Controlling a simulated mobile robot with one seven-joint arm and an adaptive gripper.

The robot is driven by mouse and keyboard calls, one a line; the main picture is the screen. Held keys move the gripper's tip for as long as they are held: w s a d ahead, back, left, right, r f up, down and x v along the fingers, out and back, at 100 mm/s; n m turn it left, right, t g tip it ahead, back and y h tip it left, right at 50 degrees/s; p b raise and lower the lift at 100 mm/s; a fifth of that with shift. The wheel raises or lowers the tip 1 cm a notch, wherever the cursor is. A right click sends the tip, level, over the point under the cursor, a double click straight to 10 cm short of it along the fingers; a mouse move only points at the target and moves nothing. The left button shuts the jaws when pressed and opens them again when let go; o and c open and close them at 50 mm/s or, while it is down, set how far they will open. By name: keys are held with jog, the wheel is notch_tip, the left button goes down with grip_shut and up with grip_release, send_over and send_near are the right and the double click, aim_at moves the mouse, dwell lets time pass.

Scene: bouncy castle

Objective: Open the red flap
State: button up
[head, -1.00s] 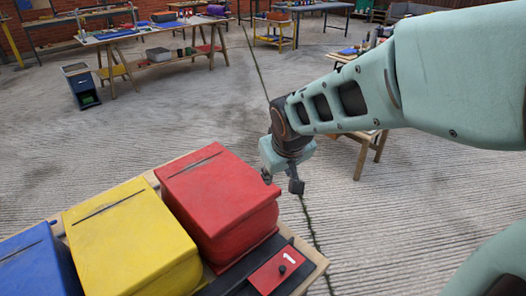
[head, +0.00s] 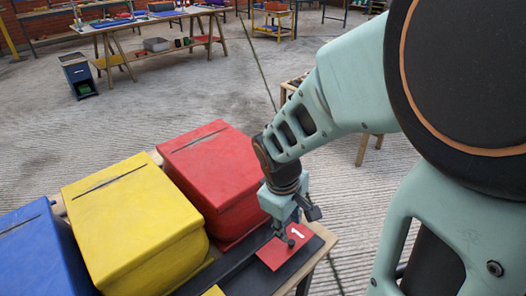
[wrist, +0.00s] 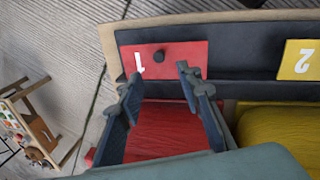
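The red flap (head: 280,252) is a flat red panel marked with a white 1 and a dark round knob (head: 291,243). It lies closed in a dark strip in front of the red box (head: 212,165). The wrist view shows the flap (wrist: 185,58) and its knob (wrist: 158,56) near the top. My gripper (head: 296,222) is close to the flap, above or just behind the knob. In the wrist view, its two fingers (wrist: 158,82) are spread with nothing between them, pointing toward the flap. Whether a finger touches the knob cannot be told.
A yellow box (head: 125,215) and a blue box (head: 35,250) stand left of the red one on the same wooden table. A yellow flap marked 2 (wrist: 300,60) sits beside the red flap. Other tables (head: 150,22) stand far behind across open concrete floor.

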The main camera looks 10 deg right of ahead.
aim_at(291, 242)
jog(key=b+x, duration=0.2)
jog(key=x, duration=0.8)
jog(key=shift+r+b, duration=0.1)
jog(key=shift+b, duration=0.3)
grip_shut()
